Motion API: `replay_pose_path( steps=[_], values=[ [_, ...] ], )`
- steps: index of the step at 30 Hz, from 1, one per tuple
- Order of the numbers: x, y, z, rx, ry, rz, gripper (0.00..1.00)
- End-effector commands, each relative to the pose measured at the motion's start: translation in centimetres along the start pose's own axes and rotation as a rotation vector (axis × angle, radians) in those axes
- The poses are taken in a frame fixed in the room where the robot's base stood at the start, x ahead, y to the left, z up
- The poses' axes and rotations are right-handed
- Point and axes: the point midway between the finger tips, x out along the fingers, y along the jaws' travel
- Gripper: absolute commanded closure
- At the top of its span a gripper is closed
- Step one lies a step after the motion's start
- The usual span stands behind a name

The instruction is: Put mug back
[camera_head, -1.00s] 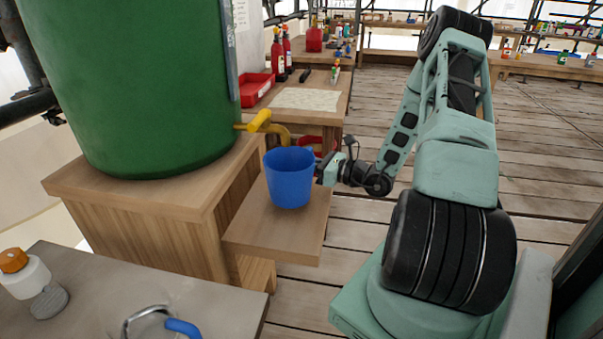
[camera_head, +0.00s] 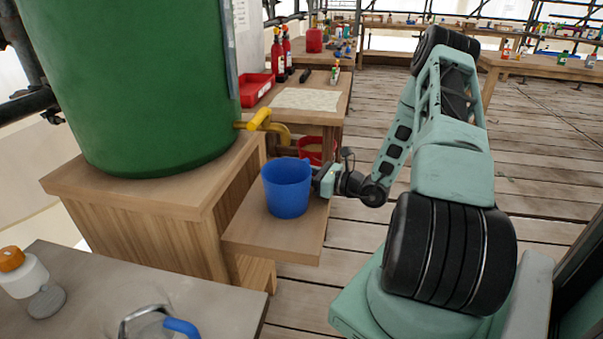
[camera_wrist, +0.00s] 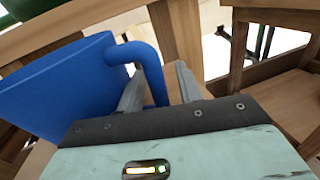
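The blue mug (camera_head: 286,190) is upright at the small wooden shelf (camera_head: 275,245) below the green tank. Whether its base touches the shelf or hangs just above it is hard to tell. My gripper (camera_head: 318,180) is at the mug's right side, at its handle. In the wrist view, the mug (camera_wrist: 55,85) fills the left, and its curved handle (camera_wrist: 150,68) passes between the two fingers of my gripper (camera_wrist: 163,78).
The green tank (camera_head: 150,80) stands on a wooden cabinet (camera_head: 140,225), with a yellow-handled tap (camera_head: 262,122) just behind the mug. A grey counter (camera_head: 85,300) with a white bottle (camera_head: 28,272) is at front left. Plank floor lies open to the right.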

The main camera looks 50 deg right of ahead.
Motion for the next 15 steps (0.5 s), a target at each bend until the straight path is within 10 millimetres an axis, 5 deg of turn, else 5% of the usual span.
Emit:
replay_pose_path(
  steps=[8,15],
  values=[
    [-0.1,0.0,0.4,0.001,0.0,-0.001,0.65],
    [-4.2,-0.1,0.3,0.001,0.001,-0.006,0.65]
  ],
)
